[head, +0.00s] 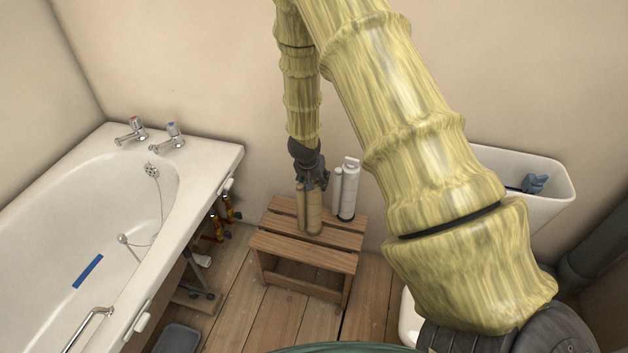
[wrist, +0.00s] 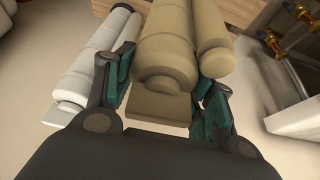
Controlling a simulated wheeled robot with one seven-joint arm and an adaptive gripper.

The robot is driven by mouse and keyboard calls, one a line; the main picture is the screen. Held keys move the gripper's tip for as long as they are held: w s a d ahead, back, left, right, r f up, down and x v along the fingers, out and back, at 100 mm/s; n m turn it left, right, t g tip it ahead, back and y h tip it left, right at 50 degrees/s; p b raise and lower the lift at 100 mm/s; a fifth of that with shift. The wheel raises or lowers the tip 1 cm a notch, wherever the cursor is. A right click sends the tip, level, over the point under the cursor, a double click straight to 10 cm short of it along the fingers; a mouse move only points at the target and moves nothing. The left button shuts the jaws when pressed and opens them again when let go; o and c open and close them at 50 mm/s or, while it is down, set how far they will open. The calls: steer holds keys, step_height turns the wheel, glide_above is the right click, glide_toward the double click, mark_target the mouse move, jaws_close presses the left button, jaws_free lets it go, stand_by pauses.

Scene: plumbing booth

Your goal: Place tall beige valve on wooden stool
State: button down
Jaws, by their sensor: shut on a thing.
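The tall beige valve (head: 313,212) stands upright at the wooden stool (head: 294,270), with its lower end over or on the stool's top; I cannot tell whether it touches. My gripper (head: 313,181) comes from above and is shut on the valve's upper end. In the wrist view, the beige valve (wrist: 168,45) sits between the teal-padded fingers of my gripper (wrist: 163,95). A thinner beige cylinder beside the valve's main body also shows there.
A similar white valve (head: 347,190) stands close behind and right of the beige one, also in the wrist view (wrist: 98,60). A bathtub (head: 200,165) is at the left. A white cistern (head: 515,165) holds a blue-grey part at the right.

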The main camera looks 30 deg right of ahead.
steer(key=c, duration=0.5)
jaws_free()
steer(key=shift+c, duration=0.2)
steer(key=p+v, duration=0.2)
steer(key=v, duration=0.8)
steer(key=shift+a+r, duration=0.1)
steer(key=shift+r, duration=0.25)
steer(key=s+a+f+n+g, duration=0.1)
steer(key=s+a+f+n, duration=0.2)
steer(key=s+f, duration=0.5)
steer(key=s+a+f+n+g, duration=0.1)
steer(key=s+a+f+n, duration=0.1)
steer(key=s+f, duration=0.65)
steer(key=s+a+f+n+y, duration=0.1)
steer(key=s+a+f+n, duration=0.1)
steer(key=s+a, duration=0.4)
steer(key=s+a+f+n+y, duration=0.2)
steer(key=s+a+f, duration=0.2)
steer(key=s, duration=1.1)
steer(key=a, duration=0.3)
steer(key=shift+a+n+g+y, duration=0.15)
steer(key=shift+n+g+y, duration=0.15)
steer(key=shift+n+g, duration=0.1)
